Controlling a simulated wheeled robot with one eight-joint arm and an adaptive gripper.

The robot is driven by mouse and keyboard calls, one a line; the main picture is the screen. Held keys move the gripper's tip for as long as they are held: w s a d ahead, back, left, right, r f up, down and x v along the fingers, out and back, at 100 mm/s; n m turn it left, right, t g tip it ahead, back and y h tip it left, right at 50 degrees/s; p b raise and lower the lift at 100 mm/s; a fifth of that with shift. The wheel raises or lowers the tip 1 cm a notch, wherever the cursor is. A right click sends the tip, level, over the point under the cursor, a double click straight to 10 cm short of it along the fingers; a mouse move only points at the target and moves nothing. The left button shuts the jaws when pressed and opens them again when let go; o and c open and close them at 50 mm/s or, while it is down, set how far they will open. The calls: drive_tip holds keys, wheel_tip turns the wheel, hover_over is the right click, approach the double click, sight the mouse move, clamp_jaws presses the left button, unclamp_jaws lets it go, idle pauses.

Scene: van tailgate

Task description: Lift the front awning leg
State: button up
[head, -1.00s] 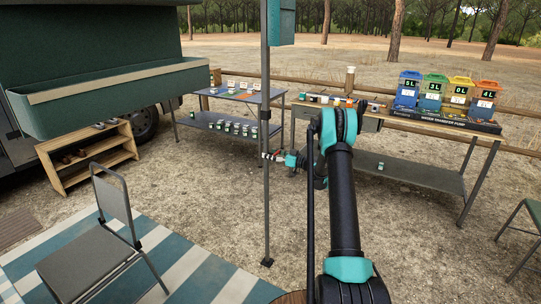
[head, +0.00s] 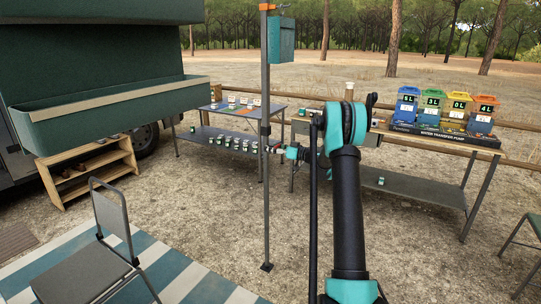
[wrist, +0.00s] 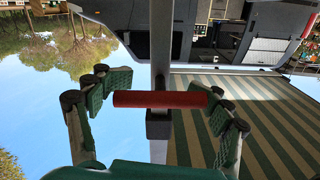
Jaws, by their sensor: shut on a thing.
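The front awning leg (head: 266,205) is a grey upright post in the middle of the head view. It has an orange cap (head: 267,7) and a dark foot plate (head: 266,266); I cannot tell whether the foot touches the ground. My gripper (head: 275,150) is at the leg's mid-height, on its right side. In the wrist view, a red bar-shaped handle (wrist: 190,99) crosses the grey leg (wrist: 161,60). My gripper (wrist: 163,100) is shut on this handle, with a green pad at each end. My arm hides part of the scene behind it.
A folding chair (head: 85,270) stands on the striped mat (head: 190,280). Behind are a table with cups (head: 230,137) and a bench with coloured bins (head: 430,185). Bare ground surrounds the leg's foot.

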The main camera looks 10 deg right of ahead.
drive_tip(key=shift+r, duration=0.25)
drive_tip(key=shift+c, duration=0.2)
drive_tip(key=o, duration=1.4)
drive_tip(key=shift+r, duration=0.1)
drive_tip(key=o, duration=0.4)
drive_tip(key=v, duration=1.2)
